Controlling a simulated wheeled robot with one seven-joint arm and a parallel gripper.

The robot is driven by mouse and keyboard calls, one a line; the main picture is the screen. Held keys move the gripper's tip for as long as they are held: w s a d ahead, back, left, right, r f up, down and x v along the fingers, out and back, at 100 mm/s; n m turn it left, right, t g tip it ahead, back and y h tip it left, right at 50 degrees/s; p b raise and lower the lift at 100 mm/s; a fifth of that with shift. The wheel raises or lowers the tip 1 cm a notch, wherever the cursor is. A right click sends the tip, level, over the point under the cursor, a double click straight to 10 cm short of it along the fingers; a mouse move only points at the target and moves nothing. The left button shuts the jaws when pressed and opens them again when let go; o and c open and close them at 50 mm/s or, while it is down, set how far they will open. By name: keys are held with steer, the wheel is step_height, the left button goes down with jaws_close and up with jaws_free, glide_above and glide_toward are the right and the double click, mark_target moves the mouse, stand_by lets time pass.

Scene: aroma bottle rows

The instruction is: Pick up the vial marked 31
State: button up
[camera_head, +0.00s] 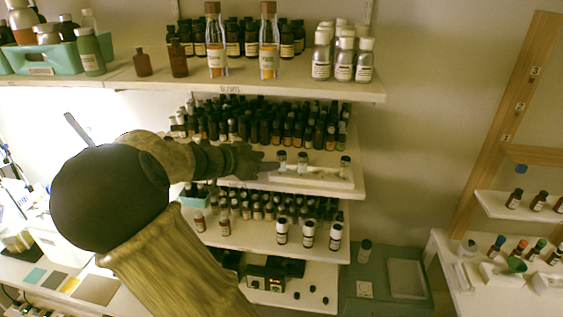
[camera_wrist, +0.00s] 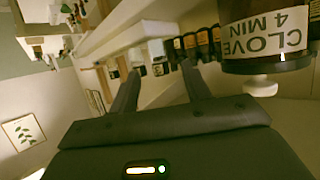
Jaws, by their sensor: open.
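Small clear vials with dark caps stand at the front of the middle shelf: a vial (camera_head: 282,161) beside my fingertips, another vial (camera_head: 302,161) just right of it, and one (camera_head: 345,166) at the right end of a white holder (camera_head: 318,180). Their marks are too small to read, so I cannot tell which is 31. My gripper (camera_head: 268,167) reaches in from the left at shelf height. In the wrist view, my gripper (camera_wrist: 158,78) has its fingers apart, with nothing clearly held between them.
Rows of dark bottles (camera_head: 265,130) fill the shelf behind. A brown bottle labelled "CLOVE 4 MIN" (camera_wrist: 265,40) is close at upper right in the wrist view. The upper shelf (camera_head: 240,85) overhangs. A wooden rack (camera_head: 500,110) is at right.

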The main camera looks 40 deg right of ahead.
mark_target(278, 159)
steer(key=p+x, duration=0.3)
steer(key=x, duration=0.1)
steer(key=shift+d, duration=0.35)
steer(key=shift+d+f, duration=0.15)
steer(key=shift+f, duration=0.05)
jaws_close()
